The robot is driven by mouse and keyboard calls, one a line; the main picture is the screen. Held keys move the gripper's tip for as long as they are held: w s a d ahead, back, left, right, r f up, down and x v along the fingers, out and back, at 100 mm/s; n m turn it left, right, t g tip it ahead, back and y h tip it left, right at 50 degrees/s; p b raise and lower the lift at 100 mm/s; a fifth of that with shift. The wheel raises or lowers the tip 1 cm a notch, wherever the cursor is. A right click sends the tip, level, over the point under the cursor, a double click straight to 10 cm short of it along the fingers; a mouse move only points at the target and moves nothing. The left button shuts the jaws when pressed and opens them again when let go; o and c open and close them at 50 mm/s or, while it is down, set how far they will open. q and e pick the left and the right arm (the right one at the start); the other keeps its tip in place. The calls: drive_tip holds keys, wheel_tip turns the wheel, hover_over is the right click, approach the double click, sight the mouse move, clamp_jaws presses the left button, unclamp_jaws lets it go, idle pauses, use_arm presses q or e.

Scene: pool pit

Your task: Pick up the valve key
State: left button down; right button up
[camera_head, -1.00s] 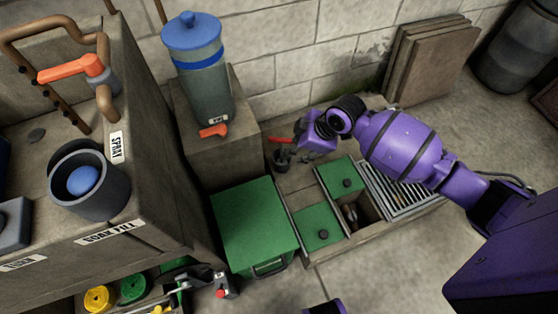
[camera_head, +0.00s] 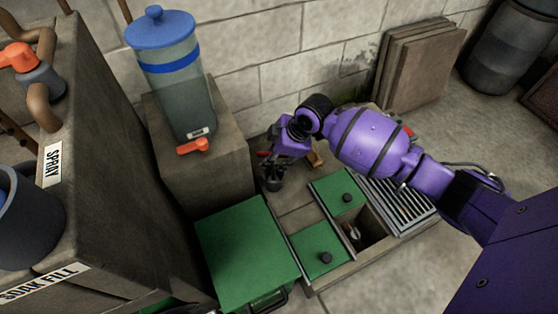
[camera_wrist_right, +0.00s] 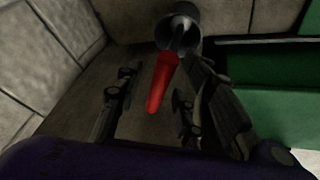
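A red bar (camera_wrist_right: 161,82), which looks like the valve key's handle, leans out of a dark round cup (camera_wrist_right: 181,27) in the right wrist view. In the head view only a bit of red (camera_head: 263,154) shows beside my right gripper (camera_head: 271,172), which covers most of it. My right gripper is open in the wrist view (camera_wrist_right: 153,90), its fingers on either side of the bar. The bar lies closer to the right-hand finger, and I cannot tell whether they touch. The bar's lower end is hidden in the cup. My left gripper is not in view.
Green lids (camera_head: 320,250) and a grate (camera_head: 402,205) cover parts of the pit; one opening (camera_head: 368,232) holds a metal part. A green box (camera_head: 245,245) stands in front. A blue-lidded tank (camera_head: 178,85) on a block is left of my right gripper. Boards (camera_head: 420,62) lean on the wall.

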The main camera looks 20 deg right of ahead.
drive_tip(key=shift+r, duration=0.2)
drive_tip(key=shift+c, duration=0.5)
clamp_jaws()
drive_tip(key=shift+r, duration=0.15)
